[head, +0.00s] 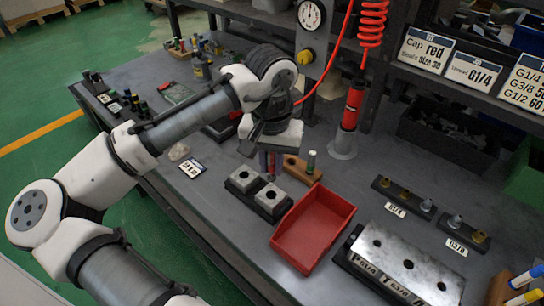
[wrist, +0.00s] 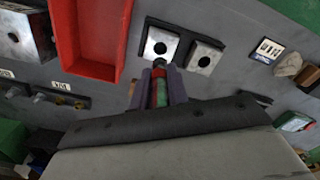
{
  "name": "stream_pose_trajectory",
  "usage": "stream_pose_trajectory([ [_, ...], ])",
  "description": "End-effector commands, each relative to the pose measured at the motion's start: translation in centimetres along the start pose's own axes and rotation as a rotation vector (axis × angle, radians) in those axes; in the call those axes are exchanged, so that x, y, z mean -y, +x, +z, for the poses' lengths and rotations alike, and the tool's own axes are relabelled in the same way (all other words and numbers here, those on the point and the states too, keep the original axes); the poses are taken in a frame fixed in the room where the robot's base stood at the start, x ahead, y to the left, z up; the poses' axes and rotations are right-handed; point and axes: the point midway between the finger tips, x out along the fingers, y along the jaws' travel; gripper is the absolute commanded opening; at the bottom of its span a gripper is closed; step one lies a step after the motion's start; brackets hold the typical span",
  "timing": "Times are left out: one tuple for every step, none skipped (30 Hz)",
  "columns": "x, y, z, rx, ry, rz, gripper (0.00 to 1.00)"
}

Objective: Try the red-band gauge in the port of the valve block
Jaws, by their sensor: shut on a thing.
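My gripper (wrist: 160,86) is shut on the red-band gauge (wrist: 162,98), a slim piece with a green body, a red band and a dark tip. Two small steel blocks, each with one round port, stand side by side on black bases: the left block (head: 244,179) and the right block (head: 270,198). In the wrist view the gauge's tip points at the near edge of the block beside the red tray (wrist: 160,46), whose port is uncovered. The tip appears outside the port; its exact height is unclear. In the head view my gripper (head: 268,164) is behind the blocks.
A red tray (head: 313,228) lies right of the blocks. A large steel block (head: 405,258) with several holes is further right. A red coiled hose (head: 371,22) hangs behind.

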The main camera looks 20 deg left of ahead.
Motion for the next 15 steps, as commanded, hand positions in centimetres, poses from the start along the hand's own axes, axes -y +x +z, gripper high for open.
stream_pose_trajectory([
  [0.0, 0.2, 0.0, 0.000, 0.002, 0.000, 0.00],
  [0.0, 0.3, 0.0, 0.000, 0.002, 0.000, 0.00],
  [0.0, 0.5, 0.0, 0.000, 0.001, 0.000, 0.00],
  [0.0, 0.6, 0.0, -0.001, 0.001, 0.000, 0.00],
  [0.0, 0.8, 0.0, -0.001, 0.000, -0.001, 0.00],
  [0.0, 1.0, 0.0, -0.001, 0.000, -0.001, 0.00],
  [0.0, 1.2, 0.0, -0.001, 0.000, -0.001, 0.00],
  [0.0, 1.4, 0.0, -0.001, -0.001, -0.001, 0.00],
  [0.0, 1.7, 0.0, -0.001, -0.001, -0.001, 0.00],
  [0.0, 1.9, 0.0, 0.000, -0.001, -0.001, 0.00],
  [0.0, 2.2, 0.0, 0.000, -0.001, -0.001, 0.00],
  [0.0, 2.5, 0.0, 0.000, -0.002, -0.001, 0.00],
  [0.0, 2.8, 0.0, 0.000, -0.002, -0.001, 0.00],
  [0.0, 3.0, 0.0, 0.000, -0.002, -0.001, 0.00],
  [0.0, 3.3, 0.0, 0.000, -0.002, -0.001, 0.00],
])
